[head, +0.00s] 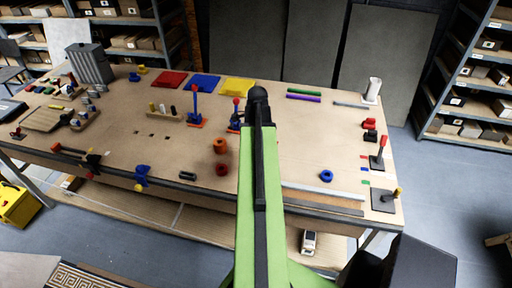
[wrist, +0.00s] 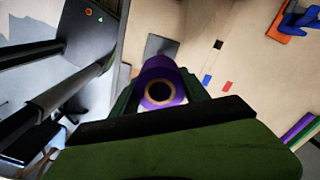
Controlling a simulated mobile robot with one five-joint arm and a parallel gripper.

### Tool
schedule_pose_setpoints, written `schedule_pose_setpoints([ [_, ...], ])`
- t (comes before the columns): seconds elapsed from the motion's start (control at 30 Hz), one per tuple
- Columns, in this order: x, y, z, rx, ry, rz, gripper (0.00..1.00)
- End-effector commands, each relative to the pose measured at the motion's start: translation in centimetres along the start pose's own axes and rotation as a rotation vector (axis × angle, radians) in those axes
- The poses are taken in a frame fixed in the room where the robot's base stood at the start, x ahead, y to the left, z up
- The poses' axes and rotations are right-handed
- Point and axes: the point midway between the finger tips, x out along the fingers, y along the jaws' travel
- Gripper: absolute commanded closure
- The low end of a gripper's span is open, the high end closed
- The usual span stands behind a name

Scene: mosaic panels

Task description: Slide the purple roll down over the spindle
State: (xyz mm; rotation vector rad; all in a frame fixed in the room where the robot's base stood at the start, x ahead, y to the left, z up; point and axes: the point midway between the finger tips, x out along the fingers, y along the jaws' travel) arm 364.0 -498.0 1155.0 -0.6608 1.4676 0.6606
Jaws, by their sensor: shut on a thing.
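The purple roll (wrist: 181,84) is between the fingers of my gripper (wrist: 160,92) in the wrist view, with its tan-rimmed hollow end facing the camera. My gripper is shut on it. A grey plate (wrist: 153,46) shows just beyond the roll; whether a spindle stands on it is hidden. In the head view, two grey plates with short uprights are at the table's right end: one upright has a red top (head: 381,145), the other a yellow top (head: 398,193). I cannot tell which is the spindle. My gripper and the purple roll are not visible there, behind my green arm.
The wooden table (head: 325,140) has a blue ring (head: 327,181), an orange ring (head: 220,151) and a dark red ring (head: 222,174) on it. Green and purple bars (head: 303,98) lie at the back. A white cylinder (head: 373,88) stands at the back right corner.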

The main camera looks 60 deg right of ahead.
Motion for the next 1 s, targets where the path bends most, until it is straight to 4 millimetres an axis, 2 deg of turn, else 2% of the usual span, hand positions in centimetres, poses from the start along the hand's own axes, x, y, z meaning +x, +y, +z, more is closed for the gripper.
schedule_pose_setpoints([
  [0.03,1.2,0.0,0.1,-0.001,0.000,0.000,0.91],
  [0.2,2.4,0.0,0.1,-0.002,0.000,0.000,0.91],
  [1.0,2.4,-0.1,0.3,-0.005,0.000,0.000,0.91],
])
